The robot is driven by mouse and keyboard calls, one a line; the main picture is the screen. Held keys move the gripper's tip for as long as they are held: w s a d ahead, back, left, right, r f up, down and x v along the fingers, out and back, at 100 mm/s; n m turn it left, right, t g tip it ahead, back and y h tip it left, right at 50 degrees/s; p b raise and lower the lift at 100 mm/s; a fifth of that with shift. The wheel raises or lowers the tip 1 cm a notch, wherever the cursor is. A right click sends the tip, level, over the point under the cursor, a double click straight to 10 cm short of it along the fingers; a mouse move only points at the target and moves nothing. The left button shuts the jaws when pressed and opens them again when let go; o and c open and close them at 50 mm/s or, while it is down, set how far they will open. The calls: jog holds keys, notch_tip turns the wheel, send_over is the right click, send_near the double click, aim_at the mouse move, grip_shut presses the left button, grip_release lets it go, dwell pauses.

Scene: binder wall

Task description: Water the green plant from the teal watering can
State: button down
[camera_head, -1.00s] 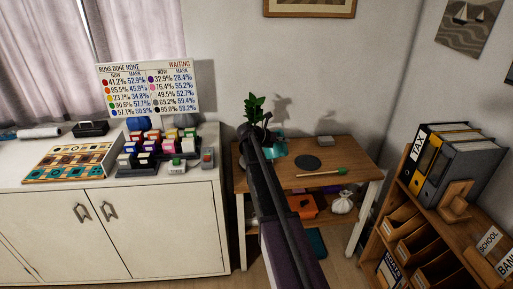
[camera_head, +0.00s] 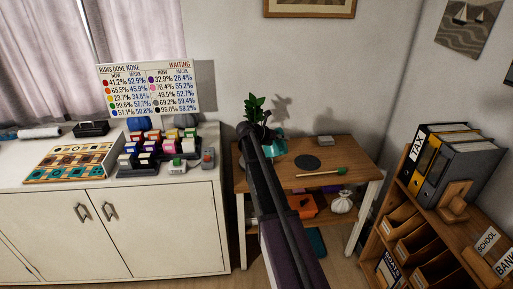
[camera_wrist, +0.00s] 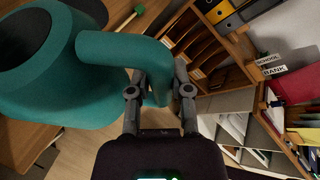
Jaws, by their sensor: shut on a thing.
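The teal watering can (camera_wrist: 62,75) fills the left of the wrist view. My gripper (camera_wrist: 160,88) is shut on its curved handle (camera_wrist: 125,48). In the head view only a teal part of the can (camera_head: 278,146) shows, beside and behind my arm, near the plant; its spout is hidden. The green plant (camera_head: 256,107) stands at the back left of the wooden table, with its leaves above my arm. Its pot is mostly hidden by my arm and the can. I cannot tell where the spout points or whether water flows.
On the wooden table (camera_head: 350,158) lie a dark round mat (camera_head: 307,162), a green-tipped stick (camera_head: 322,172) and a small grey block (camera_head: 325,141). A white cabinet (camera_head: 150,230) stands left, with a board of readings (camera_head: 149,88). A binder shelf (camera_head: 430,225) stands right.

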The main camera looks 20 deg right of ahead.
aim_at(280, 129)
jog(key=shift+r, duration=0.1)
jog(key=shift+w+r+p, duration=0.2)
jog(key=shift+r+p, duration=0.25)
jog(key=shift+p, duration=0.05)
dwell(0.7)
jog(key=shift+w+r+n+g+p, duration=0.25)
jog(key=shift+r+n+g+p, duration=0.05)
jog(key=shift+r+p, duration=0.2)
dwell(0.5)
jog(key=shift+w+r+p, duration=0.3)
jog(key=shift+r+p, duration=0.15)
jog(key=shift+r, duration=0.1)
dwell(0.6)
jog(key=shift+w+r+n+g+p, duration=0.3)
jog(key=shift+r+n+p, duration=0.1)
jog(key=shift+r+p, duration=0.05)
jog(key=shift+r, duration=0.1)
dwell(0.5)
